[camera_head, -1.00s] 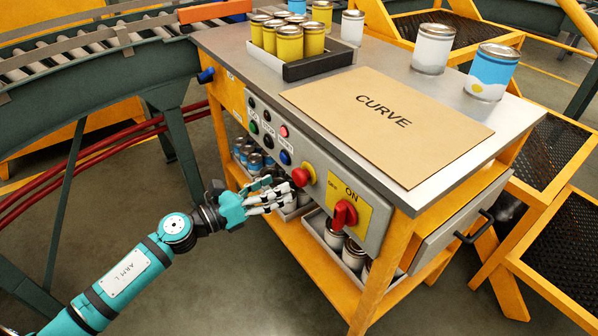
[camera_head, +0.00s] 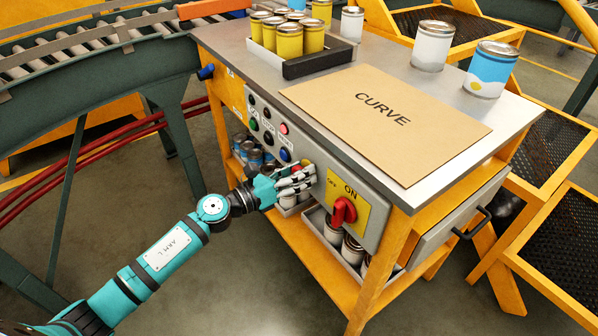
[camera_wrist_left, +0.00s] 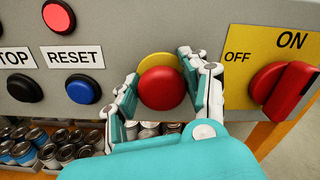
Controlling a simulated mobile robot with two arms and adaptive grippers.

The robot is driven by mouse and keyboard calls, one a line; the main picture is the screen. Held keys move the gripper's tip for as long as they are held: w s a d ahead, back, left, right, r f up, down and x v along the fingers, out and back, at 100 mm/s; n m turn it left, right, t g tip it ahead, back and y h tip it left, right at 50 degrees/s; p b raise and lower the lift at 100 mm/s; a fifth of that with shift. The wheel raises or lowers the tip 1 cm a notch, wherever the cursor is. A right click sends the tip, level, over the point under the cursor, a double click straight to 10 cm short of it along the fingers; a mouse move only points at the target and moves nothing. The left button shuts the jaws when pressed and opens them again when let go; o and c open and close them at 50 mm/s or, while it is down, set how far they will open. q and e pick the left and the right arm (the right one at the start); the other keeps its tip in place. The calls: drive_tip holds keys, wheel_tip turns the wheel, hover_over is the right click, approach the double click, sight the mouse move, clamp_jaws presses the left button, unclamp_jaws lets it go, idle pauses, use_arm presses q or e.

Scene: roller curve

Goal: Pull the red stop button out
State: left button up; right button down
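The red stop button (camera_wrist_left: 162,88) is a round red mushroom head on a yellow collar (camera_wrist_left: 158,62), set in the grey control panel (camera_wrist_left: 225,15). My left gripper (camera_wrist_left: 158,72) is open, with its fingers on either side of the red head in the left wrist view. Narrow gaps seem to show between fingers and head; I cannot tell whether any finger touches it. In the head view my left gripper (camera_head: 312,178) is at the panel and its fingers mostly hide the button. My right gripper is out of view.
A red OFF/ON rotary switch (camera_wrist_left: 284,88) on a yellow plate is close right of the fingers. The blue RESET button (camera_wrist_left: 83,89) is to the left, below a red lamp (camera_wrist_left: 58,16). Cans stand on the shelf below. A CURVE board (camera_head: 385,120) lies on the table (camera_head: 240,50).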

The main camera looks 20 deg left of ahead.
use_arm(q)
drive_tip(key=c, duration=0.8)
drive_tip(key=shift+s+a+f, duration=0.1)
drive_tip(key=shift+s+a, duration=0.25)
drive_tip(key=shift+s, duration=0.1)
drive_tip(key=o, duration=0.9)
drive_tip(key=shift+c, duration=0.2)
drive_tip(key=o, duration=0.5)
drive_tip(key=shift+a, duration=0.1)
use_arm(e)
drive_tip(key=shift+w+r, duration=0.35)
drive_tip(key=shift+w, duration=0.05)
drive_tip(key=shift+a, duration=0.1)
use_arm(q)
drive_tip(key=v, duration=1.2)
